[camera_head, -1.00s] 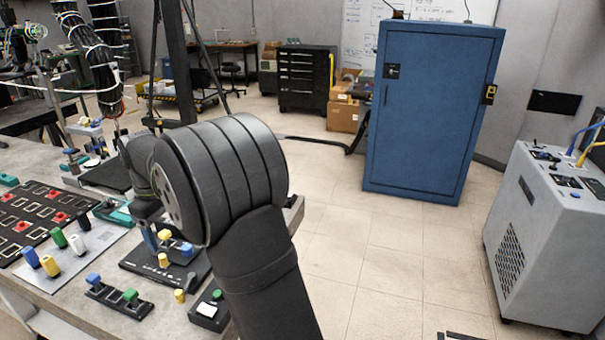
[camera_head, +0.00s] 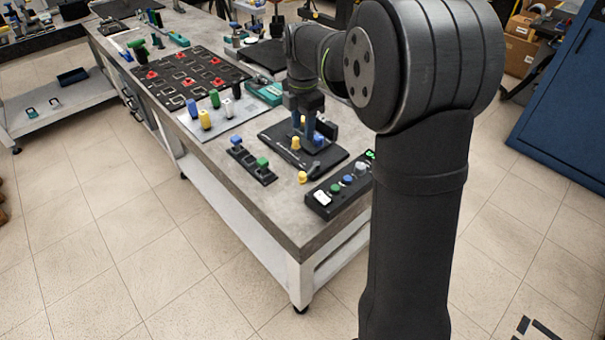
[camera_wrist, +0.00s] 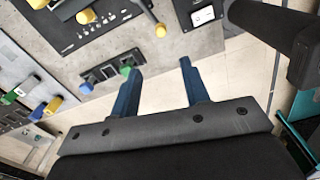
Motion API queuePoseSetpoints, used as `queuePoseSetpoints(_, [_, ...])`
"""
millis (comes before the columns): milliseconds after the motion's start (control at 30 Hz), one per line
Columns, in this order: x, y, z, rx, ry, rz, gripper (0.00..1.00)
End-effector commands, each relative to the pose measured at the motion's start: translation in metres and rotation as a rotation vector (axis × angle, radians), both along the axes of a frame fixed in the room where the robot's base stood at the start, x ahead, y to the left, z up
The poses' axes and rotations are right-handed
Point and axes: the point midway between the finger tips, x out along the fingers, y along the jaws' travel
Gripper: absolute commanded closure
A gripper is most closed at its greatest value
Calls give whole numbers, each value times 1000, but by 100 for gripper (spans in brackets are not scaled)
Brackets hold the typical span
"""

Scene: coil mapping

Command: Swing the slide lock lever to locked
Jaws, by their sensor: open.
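A black plate (camera_head: 275,131) lies on the bench near its right end and carries a yellow knob (camera_head: 295,143) and other small parts. In the wrist view the plate (camera_wrist: 100,45) is at the top, and a thin lever arm with a yellow knob (camera_wrist: 160,30) at its end reaches past the plate's edge. This looks like the slide lock lever; its knob also shows in the head view (camera_head: 302,177). I cannot read its lock marking. My gripper (camera_head: 305,128) points down over the plate, with its blue fingers (camera_wrist: 161,79) apart and nothing between them.
A black block with blue and green knobs (camera_head: 250,163) lies in front of the plate. A black button box (camera_head: 338,192) stands at the bench's right edge. A light panel with several coloured pegs (camera_head: 222,118) is to the left. The floor beyond the bench edge is clear.

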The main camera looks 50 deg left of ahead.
Motion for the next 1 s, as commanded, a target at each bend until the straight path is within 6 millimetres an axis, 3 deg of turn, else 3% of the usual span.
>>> queuePoseSetpoints(133, [-3, -1, -1, 2, 1, 128, 58])
queuePoseSetpoints(367, [-3, -1, -17, -1, 2, 162, 58])
queuePoseSetpoints(1000, [-3, -2, -148, 0, 1, 159, 58])
